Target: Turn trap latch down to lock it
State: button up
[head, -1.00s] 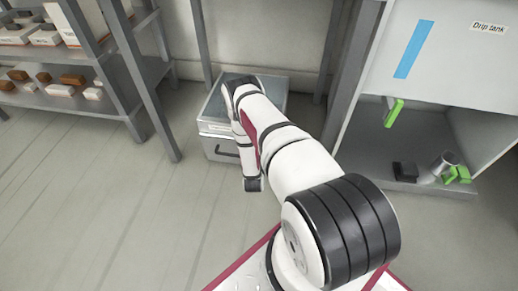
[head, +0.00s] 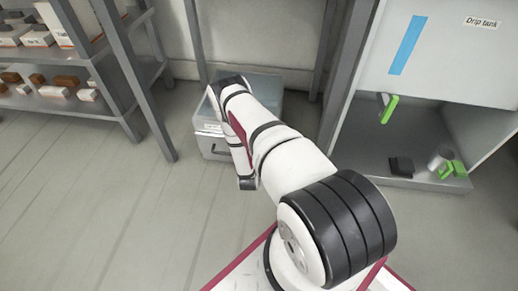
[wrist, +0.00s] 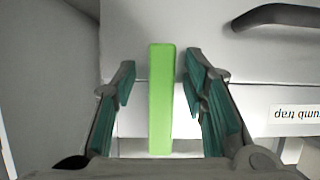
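The crumb trap is a light grey box (head: 268,92) on the floor between shelf posts in the head view, partly hidden by my arm. In the wrist view its front shows an upside-down label (wrist: 295,114), cut off at the edge and ending in "umb trap". The latch is a bright green bar (wrist: 160,100) on that front, lengthwise up and down in the wrist picture, across a seam. My gripper (wrist: 158,80) is open, with one finger on each side of the latch and a visible gap on both sides. The head view does not show the latch or the fingers.
A dark handle (wrist: 275,17) is near the latch. At right in the head view stands a cabinet labelled "Drip tank" (head: 482,22), with a green lever (head: 390,107) and small items below. Shelves (head: 75,105) stand at left. The floor (head: 100,210) in front is clear.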

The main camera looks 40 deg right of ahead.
jog(key=v, duration=1.2)
jog(key=shift+d, duration=0.1)
dwell(0.4)
